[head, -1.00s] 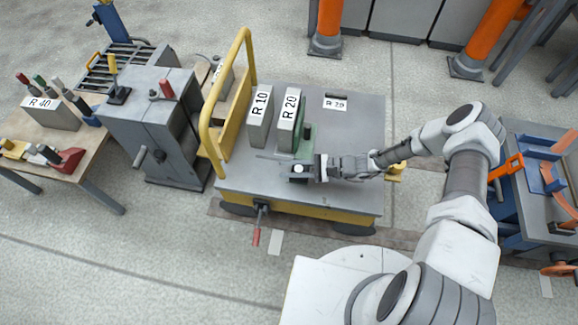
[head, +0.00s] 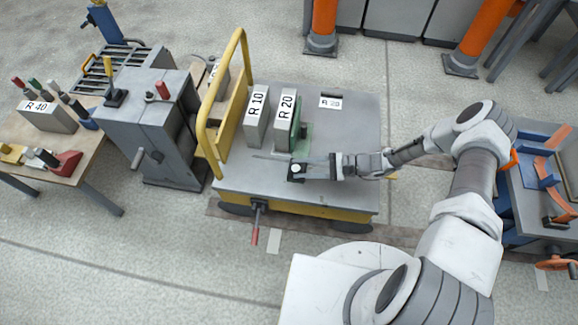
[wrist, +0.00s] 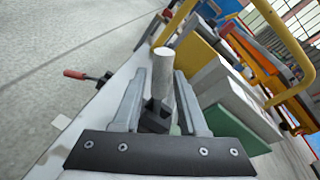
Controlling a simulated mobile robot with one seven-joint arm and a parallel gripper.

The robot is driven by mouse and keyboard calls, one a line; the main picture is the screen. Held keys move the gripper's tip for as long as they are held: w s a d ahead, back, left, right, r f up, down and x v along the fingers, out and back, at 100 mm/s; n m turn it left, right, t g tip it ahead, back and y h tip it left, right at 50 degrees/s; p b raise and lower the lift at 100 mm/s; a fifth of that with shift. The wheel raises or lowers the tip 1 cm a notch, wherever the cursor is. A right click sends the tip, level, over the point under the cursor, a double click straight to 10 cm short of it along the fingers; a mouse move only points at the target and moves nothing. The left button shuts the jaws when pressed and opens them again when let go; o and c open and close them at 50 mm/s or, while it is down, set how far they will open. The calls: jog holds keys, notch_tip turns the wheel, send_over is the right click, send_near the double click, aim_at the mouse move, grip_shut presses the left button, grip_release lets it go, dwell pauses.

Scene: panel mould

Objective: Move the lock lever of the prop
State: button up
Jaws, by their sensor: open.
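My gripper (head: 318,168) is open and low over the grey cart top, its fingers pointing left in the head view. A short grey post (wrist: 164,82) with a pale round top stands on a black block (wrist: 155,115). In the wrist view it shows between the two fingers (wrist: 159,103), with gaps on both sides. The post's top also shows in the head view (head: 296,168). I cannot tell which part is the prop's lock lever. A red-handled lever (head: 255,225) hangs at the cart's front edge; it also shows in the wrist view (wrist: 88,75).
The cart (head: 345,195) carries upright blocks marked R 10 (head: 257,118) and R 20 (head: 284,120), close behind the gripper, with a green piece beside them. A yellow rail (head: 210,110) bounds its left end. Orange posts (head: 323,25) stand behind. A workbench (head: 540,205) is at right.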

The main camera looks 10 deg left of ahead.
jog(key=p+v, duration=0.1)
jog(key=v, duration=1.1)
jog(key=shift+r, duration=0.1)
jog(key=shift+r, duration=0.1)
jog(key=d+r+n+h, duration=0.3)
jog(key=r+n+h, duration=0.15)
jog(key=r, duration=0.95)
jog(key=d+r+n+h, duration=0.3)
jog(key=r+h, duration=0.3)
jog(key=r, duration=0.8)
jog(key=s+d+r+n+t+h, duration=0.1)
jog(key=s+r+t+h, duration=0.25)
jog(key=s+r, duration=0.55)
jog(key=s+d+r+n+t+h, duration=0.2)
jog(key=s+r+t, duration=0.3)
jog(key=s+r, duration=0.35)
notch_tip(320, 180, up, 22)
jog(key=p, duration=2.1)
jog(key=shift+w, duration=0.25)
